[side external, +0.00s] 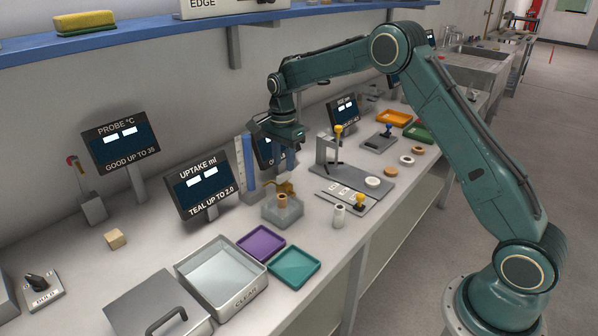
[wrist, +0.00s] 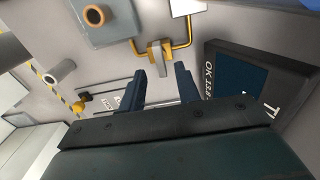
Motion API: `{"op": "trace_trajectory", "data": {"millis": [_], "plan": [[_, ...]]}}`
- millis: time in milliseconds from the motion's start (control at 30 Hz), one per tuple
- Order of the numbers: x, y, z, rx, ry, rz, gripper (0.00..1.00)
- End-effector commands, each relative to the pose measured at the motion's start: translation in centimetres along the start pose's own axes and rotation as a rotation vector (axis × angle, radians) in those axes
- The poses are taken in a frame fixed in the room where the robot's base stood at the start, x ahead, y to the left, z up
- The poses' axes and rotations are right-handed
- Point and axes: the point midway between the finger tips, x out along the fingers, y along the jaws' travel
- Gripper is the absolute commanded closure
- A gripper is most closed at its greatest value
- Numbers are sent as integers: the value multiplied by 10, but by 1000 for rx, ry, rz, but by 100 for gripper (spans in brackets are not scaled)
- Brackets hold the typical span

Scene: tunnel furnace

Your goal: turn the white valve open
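I cannot single out a valve that is clearly white. A yellow bent pipe (wrist: 178,46) with a pale grey and yellow block-like fitting (wrist: 159,56) lies ahead of my fingers in the wrist view; whether this is the valve I cannot tell. In the side view, a small brass-coloured fitting (side external: 284,187) sits at the back of a grey block (side external: 270,212) with a copper-rimmed cup (side external: 282,201). My gripper (wrist: 159,88) is open, its two dark blue fingers apart with nothing between them. In the side view it hangs above the bench, behind the block.
Screens stand along the back, including the UPTAKE screen (side external: 203,184); a dark screen (wrist: 255,80) is close to my right finger. A blue and white upright column (side external: 246,166) is near my gripper. A white cylinder (side external: 339,215), purple tray (side external: 261,243) and teal tray (side external: 296,267) stand in front.

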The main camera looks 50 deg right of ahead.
Motion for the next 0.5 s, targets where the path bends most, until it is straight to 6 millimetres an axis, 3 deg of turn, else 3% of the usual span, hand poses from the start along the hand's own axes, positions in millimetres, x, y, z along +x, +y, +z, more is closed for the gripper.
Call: {"op": "trace_trajectory", "data": {"millis": [200,500], "plan": [[26,0,0,0,0,2,67],[36,0,0,0,0,0,67]]}}
